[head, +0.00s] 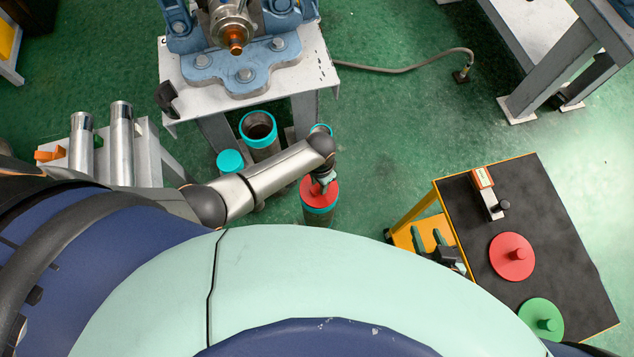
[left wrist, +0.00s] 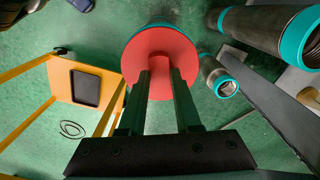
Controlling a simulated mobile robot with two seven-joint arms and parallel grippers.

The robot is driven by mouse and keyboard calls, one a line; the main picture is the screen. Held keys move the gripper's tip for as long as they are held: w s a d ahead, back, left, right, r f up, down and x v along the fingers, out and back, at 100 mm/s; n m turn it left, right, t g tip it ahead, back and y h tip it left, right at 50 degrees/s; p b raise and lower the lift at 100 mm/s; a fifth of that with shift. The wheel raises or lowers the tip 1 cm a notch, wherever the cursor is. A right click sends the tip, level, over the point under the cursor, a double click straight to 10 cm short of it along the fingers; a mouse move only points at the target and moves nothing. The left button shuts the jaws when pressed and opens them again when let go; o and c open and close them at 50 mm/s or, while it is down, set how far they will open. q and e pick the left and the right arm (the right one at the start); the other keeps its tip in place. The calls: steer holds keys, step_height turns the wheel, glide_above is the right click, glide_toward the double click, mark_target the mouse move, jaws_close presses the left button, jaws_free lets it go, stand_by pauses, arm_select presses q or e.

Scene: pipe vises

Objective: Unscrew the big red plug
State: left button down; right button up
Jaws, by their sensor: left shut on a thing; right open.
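A red plug (head: 311,187) with a round flange sits on top of an upright dark pipe (head: 320,220) with a teal band. My left gripper (head: 325,180) reaches down over it. In the left wrist view, the red plug (left wrist: 138,60) faces the camera, and the left gripper's fingers (left wrist: 161,75) are shut on its central stem. The flange covers the pipe's mouth, so the thread is hidden. A second red plug (head: 510,262) lies stem up on the black-topped table. My right gripper (head: 429,240) is open and empty beside that table's left edge.
The black-topped table (head: 560,215) also holds a green plug (head: 538,313) and a small red-and-white device (head: 487,190). More teal-rimmed pipes (head: 258,130) stand behind the left arm. A blue vise (head: 220,70) is on a white bench at the back.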

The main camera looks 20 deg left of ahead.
arm_select(q)
steer(key=n, duration=0.4)
steer(key=shift+n, duration=0.4)
steer(key=c, duration=0.7)
jaws_free()
steer(key=shift+r, duration=1.15)
